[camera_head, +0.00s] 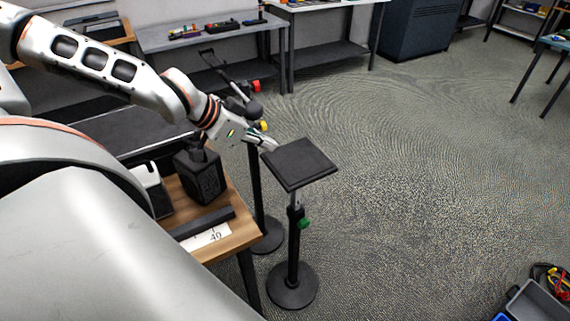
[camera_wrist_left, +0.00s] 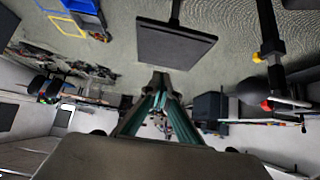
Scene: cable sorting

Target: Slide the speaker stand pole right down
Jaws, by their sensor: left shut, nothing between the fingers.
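The speaker stand has a flat black square plate (camera_head: 299,162) on top of a thin pole (camera_head: 295,198). The pole has a silvery upper section, a green knob (camera_head: 304,223) at its collar and a round black base (camera_head: 292,285) on the floor. The stand is upright. In the left wrist view the plate (camera_wrist_left: 175,44) appears upside down just beyond the fingertips. My left gripper (camera_head: 270,146) is shut and empty, close to the plate's far left edge; I cannot tell whether it touches. Its fingers (camera_wrist_left: 160,82) also show in the wrist view. My right gripper is not in view.
A second black stand (camera_head: 258,195) with red and yellow knobs stands close behind on the left. A wooden table (camera_head: 236,238) with a black speaker-like box (camera_head: 199,175) is left of the pole. A grey bin (camera_head: 535,303) lies bottom right. The floor right of the stand is clear.

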